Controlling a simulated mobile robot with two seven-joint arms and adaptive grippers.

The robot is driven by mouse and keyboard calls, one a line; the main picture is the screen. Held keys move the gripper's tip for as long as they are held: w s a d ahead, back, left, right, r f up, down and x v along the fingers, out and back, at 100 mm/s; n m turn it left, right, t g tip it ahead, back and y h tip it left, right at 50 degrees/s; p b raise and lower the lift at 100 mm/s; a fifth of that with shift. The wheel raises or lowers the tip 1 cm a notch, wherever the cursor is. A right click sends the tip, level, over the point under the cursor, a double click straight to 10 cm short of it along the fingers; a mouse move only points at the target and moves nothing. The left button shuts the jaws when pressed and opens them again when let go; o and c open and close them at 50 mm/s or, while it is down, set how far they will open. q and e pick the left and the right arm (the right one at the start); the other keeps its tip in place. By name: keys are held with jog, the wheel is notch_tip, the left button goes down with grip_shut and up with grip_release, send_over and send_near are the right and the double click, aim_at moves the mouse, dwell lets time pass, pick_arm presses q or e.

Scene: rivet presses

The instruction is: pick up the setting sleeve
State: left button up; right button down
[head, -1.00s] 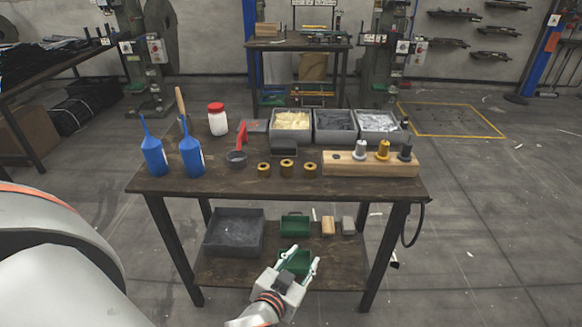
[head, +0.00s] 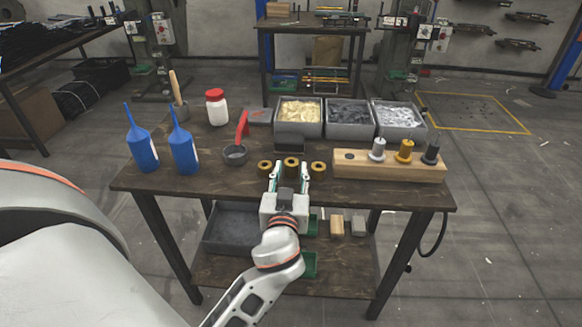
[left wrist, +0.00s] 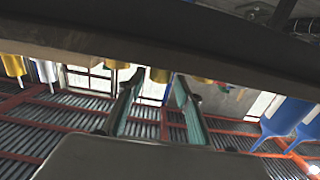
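Three short brass sleeves with dark bores stand in a row on the worktable: left (head: 265,167), middle (head: 291,163) and right (head: 318,168). A wooden block (head: 375,170) to their right carries a silver (head: 378,149), a gold (head: 404,151) and a dark (head: 431,153) piece upright. I cannot tell which piece is the setting sleeve. My left gripper (head: 290,174) is open and empty at the table's front edge, its fingers pointing at the brass row. In the upside-down left wrist view its fingers (left wrist: 159,88) are spread, with brass pieces beyond. My right gripper is out of view.
Three grey bins, one of them with yellowish parts (head: 299,112), stand behind the row. The front left tabletop is clear.

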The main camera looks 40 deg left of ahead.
aim_at(291, 168)
pick_arm(q)
jog(key=shift+x, duration=1.85)
jog(key=shift+r, duration=0.1)
grip_shut()
